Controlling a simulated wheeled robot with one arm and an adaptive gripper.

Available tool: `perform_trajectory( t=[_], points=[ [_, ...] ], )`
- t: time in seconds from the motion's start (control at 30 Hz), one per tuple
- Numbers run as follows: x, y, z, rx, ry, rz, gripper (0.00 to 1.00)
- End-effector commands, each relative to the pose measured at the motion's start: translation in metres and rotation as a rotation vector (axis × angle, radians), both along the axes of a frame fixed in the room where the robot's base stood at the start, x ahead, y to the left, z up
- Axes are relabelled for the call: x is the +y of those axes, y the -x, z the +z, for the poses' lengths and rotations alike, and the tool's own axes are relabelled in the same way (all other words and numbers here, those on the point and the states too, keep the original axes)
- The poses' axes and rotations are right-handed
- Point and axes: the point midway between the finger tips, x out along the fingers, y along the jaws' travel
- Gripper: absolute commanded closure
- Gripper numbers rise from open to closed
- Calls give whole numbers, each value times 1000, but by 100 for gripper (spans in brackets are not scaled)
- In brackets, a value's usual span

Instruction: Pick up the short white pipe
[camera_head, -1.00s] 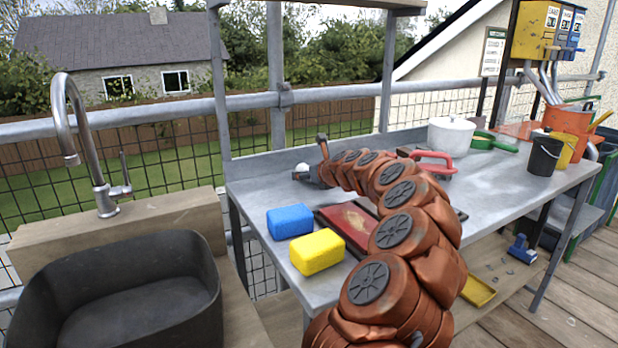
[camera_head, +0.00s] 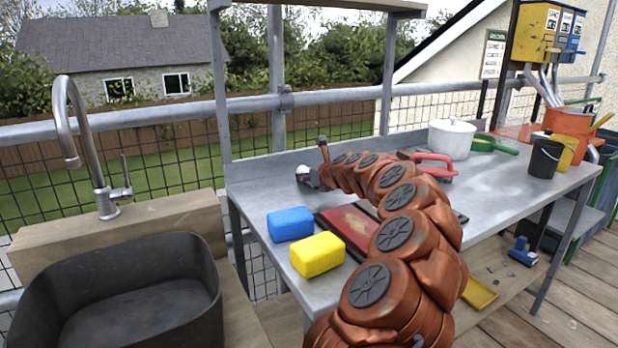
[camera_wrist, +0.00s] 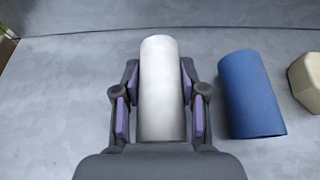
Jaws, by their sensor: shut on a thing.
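The short white pipe (camera_wrist: 161,85) lies between the two purple-padded fingers of my gripper (camera_wrist: 161,108) in the wrist view. The pads press against both its sides, and its far end sticks out past the fingertips. In the head view my gripper (camera_head: 308,177) is at the back left of the grey workbench (camera_head: 488,187), small and partly hidden by my arm. The pipe cannot be made out clearly there. Whether the pipe touches the bench is hard to tell.
A blue pipe (camera_wrist: 251,94) lies just right of the white one, with a beige piece (camera_wrist: 307,80) beyond it. A blue sponge (camera_head: 290,223), a yellow sponge (camera_head: 318,254) and a red tray (camera_head: 345,226) are nearer the bench's front. A white pot (camera_head: 451,139) stands right.

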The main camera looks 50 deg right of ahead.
Motion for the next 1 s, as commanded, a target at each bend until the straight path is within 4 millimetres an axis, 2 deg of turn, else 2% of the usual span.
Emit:
perform_trajectory(
  t=[0.37,0.47,0.67,1.0],
  points=[
    [0,0,38,0,1,-1,85],
    [2,9,37,-1,-2,-1,85],
    [8,29,40,-3,0,-3,85],
    [27,89,46,-2,0,-2,85]
  ],
)
